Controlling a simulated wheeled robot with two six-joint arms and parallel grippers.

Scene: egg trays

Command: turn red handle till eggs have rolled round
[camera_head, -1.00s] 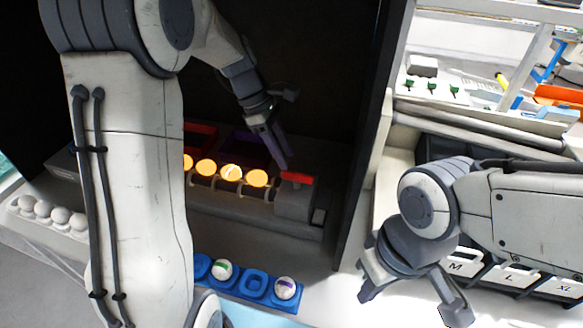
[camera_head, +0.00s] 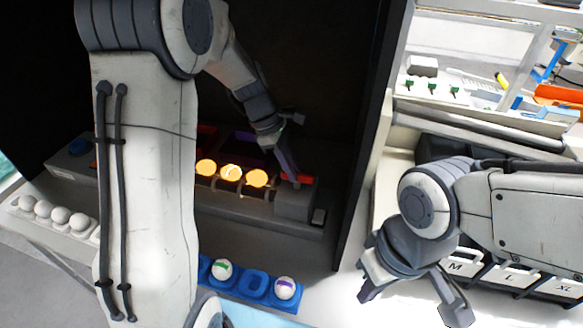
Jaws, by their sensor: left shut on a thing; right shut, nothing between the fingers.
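The red handle (camera_head: 304,179) sits on top of the grey box at the right end of the roller machine (camera_head: 293,205). My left gripper (camera_head: 289,176) reaches down from above and is shut on the red handle, partly covering it. Glowing orange eggs (camera_head: 205,168) lie in a row on the rollers left of the handle. The middle egg (camera_head: 231,172) shows a pale mark. My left arm hides the left part of the row.
A blue tray (camera_head: 256,284) in front holds eggs with green and purple marks. White eggs (camera_head: 60,215) stand in a row at the left. Bins marked M, L and XL (camera_head: 515,277) are at the right. A dark partition (camera_head: 364,150) stands right of the machine.

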